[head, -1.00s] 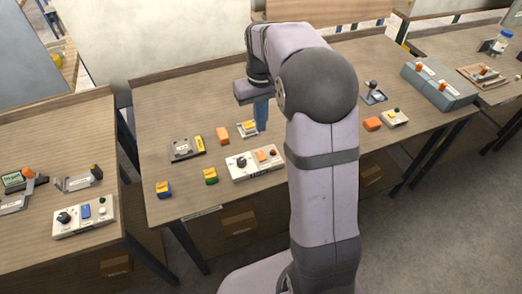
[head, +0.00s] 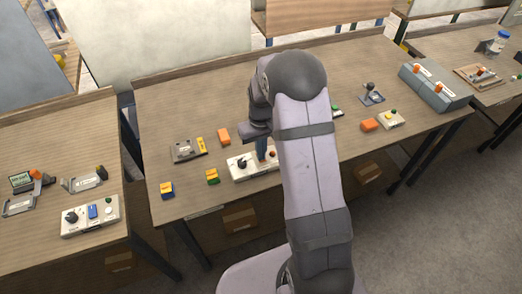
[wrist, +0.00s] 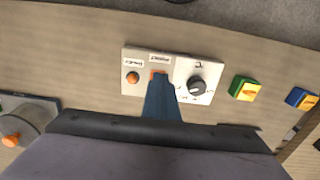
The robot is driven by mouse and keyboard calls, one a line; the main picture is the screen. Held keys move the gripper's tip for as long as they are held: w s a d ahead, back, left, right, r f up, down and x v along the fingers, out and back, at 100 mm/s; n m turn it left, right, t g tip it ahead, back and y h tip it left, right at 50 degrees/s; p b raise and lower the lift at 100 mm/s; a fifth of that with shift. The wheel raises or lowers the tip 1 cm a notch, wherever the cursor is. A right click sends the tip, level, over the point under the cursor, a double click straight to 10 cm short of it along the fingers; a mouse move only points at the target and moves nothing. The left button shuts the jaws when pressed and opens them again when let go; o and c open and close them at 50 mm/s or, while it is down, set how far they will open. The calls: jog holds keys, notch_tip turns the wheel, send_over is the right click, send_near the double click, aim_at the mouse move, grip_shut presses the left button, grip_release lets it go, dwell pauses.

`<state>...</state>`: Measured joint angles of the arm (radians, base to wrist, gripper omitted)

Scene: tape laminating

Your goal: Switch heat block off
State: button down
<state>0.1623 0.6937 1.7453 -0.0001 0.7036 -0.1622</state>
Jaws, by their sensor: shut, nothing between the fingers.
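The heat block's control box (head: 240,176) is pale and lies near the front of the middle table. In the wrist view the box (wrist: 128,93) has a dark knob (wrist: 197,87), a small round orange lamp or button (wrist: 133,77) and an orange rocker switch (wrist: 158,73) between them. My gripper (wrist: 158,82) is shut and empty, with its blue fingertips at the orange switch and covering part of it. I cannot tell whether they touch it. In the head view my gripper (head: 261,152) is over the box, partly hidden by my arm.
A green-and-yellow block (head: 213,177) and a blue-and-yellow block (head: 167,189) stand left of the box. Another control box (head: 90,217) is on the left table.

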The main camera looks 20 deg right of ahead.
dwell(0.3)
jog(key=shift+s+f+b, duration=0.2)
jog(key=shift+f+b, duration=0.25)
jog(key=shift+f, duration=0.15)
jog(key=shift+s, duration=0.45)
jog(key=shift+f, duration=0.15)
jog(key=shift+w, duration=0.15)
jog(key=shift+w+r, duration=0.25)
jog(key=shift+w, duration=0.3)
jog(key=shift+w+r+p, duration=0.1)
jog(key=shift+r+p, duration=0.1)
jog(key=shift+p, duration=0.1)
